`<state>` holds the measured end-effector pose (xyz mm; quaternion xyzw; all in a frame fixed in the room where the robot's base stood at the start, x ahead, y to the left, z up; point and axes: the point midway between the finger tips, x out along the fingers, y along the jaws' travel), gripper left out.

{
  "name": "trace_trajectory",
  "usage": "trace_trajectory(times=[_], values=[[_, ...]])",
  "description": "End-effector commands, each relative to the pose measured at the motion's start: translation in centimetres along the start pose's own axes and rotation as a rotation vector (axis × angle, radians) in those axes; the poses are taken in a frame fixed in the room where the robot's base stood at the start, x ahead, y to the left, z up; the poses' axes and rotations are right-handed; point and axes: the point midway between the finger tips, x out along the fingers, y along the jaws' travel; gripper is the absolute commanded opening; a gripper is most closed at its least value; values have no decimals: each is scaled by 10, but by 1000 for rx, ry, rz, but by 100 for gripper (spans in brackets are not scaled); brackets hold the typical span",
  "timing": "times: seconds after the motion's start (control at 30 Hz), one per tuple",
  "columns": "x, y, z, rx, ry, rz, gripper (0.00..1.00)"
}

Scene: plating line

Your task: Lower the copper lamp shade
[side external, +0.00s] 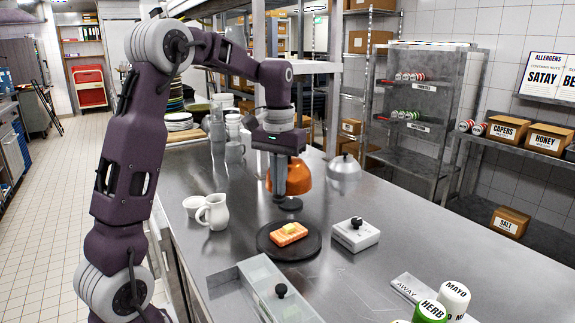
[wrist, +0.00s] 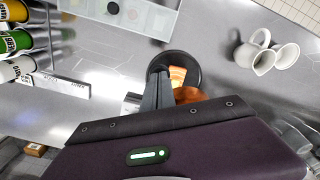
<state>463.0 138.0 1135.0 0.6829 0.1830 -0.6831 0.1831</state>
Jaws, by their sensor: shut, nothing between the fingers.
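The copper lamp shade (side external: 302,178) is a rounded orange-brown dome over the steel counter in the side view, partly hidden behind my gripper. In the wrist view a piece of the shade (wrist: 190,94) shows beside my fingers; the rest is hidden by my gripper body. My gripper (side external: 280,188) points down in front of the shade, its fingers shut and empty. In the wrist view the closed fingers (wrist: 159,76) reach toward the black round plate (wrist: 189,58). I cannot tell whether they touch the shade.
Orange food (side external: 288,235) with a yellow pat lies on the black plate (side external: 265,247). A white box with a black knob (side external: 357,234) stands right of it, a lidded tray (side external: 246,286) in front, a white jug (side external: 214,212) left. Labelled jars (side external: 453,297) stand front right. Counter further right is clear.

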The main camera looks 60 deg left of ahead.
Motion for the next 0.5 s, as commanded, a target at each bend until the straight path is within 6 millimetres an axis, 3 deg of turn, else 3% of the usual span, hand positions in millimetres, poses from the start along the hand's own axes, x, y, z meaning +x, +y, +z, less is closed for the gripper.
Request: trace_trajectory(times=[0.5], values=[[21,0,0,0,-1,0,0]])
